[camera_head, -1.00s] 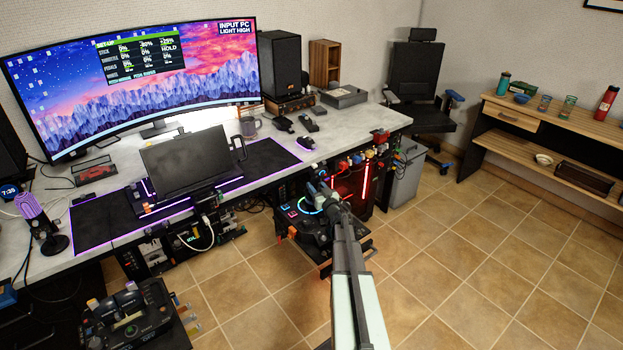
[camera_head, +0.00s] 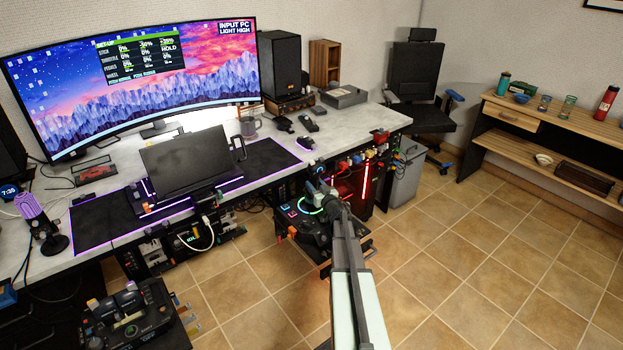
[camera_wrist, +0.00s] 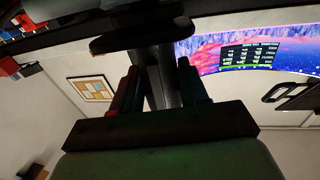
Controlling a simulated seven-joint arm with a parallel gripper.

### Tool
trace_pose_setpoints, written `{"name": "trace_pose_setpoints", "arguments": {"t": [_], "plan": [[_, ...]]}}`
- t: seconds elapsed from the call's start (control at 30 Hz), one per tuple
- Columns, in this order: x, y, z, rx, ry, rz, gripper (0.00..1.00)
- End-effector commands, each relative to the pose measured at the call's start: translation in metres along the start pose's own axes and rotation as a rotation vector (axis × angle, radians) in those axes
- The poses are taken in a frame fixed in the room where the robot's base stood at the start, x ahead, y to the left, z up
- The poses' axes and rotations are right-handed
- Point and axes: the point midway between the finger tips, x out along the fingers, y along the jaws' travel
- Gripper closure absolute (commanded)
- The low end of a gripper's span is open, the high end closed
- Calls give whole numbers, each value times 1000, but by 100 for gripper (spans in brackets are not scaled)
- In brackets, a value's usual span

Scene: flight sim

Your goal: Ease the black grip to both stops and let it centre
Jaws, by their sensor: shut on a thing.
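The black grip (camera_wrist: 168,80) shows in the wrist view as a dark upright shaft between the two fingers of my gripper (camera_wrist: 157,82). A wider dark flange crosses it near the top of that view. My gripper is shut on the grip. In the head view my gripper (camera_head: 323,191) reaches the stick base (camera_head: 305,222), a black unit with a lit ring and coloured buttons in front of the desk. My arm hides most of the grip there. The monitor (camera_head: 140,80) shows a setup table with STICK, THROTTLE, PEDALS and WHEEL rows and the word HOLD.
The desk (camera_head: 350,120) stands behind the stick base, with a laptop (camera_head: 185,160) on it. A red-lit case (camera_head: 352,185) and a grey bin (camera_head: 407,172) are to the right. A black control unit (camera_head: 130,318) is at the lower left. The tiled floor at right is clear.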

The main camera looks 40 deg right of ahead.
Motion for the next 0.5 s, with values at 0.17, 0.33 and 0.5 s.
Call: {"name": "trace_pose_setpoints", "arguments": {"t": [0.17, 0.33, 0.5], "plan": [[7, 0, 0, -9, -44, 4, 83], [7, -1, 0, -10, -50, 4, 83], [7, -2, 0, -9, -51, 3, 83]]}}
